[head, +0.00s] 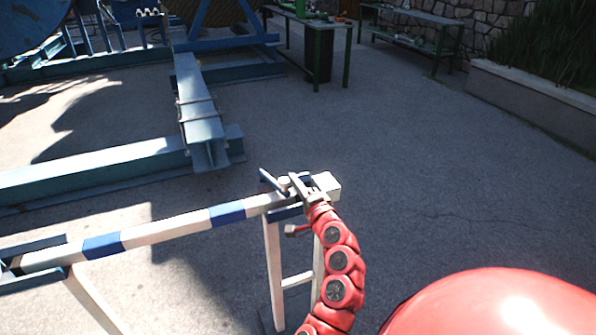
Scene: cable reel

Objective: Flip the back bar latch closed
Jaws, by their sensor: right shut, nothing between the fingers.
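A white and blue striped bar (180,228) runs from the lower left to a stand (276,275) near the middle of the head view. At its far right end a small blue latch lever (268,179) sticks up at a slant, tilted to the left. My right gripper (296,180) is at this end of the bar, just right of the lever, with its grey fingers over the bar. The fingers are shut and hold nothing. They hide part of the latch, and I cannot tell whether they touch it. My left gripper is not in view.
Blue steel beams (200,115) lie on the ground behind the bar at the left. A green-legged table (318,22) and a bench (415,18) stand at the back. A low wall (540,95) borders the right. The pavement between is clear.

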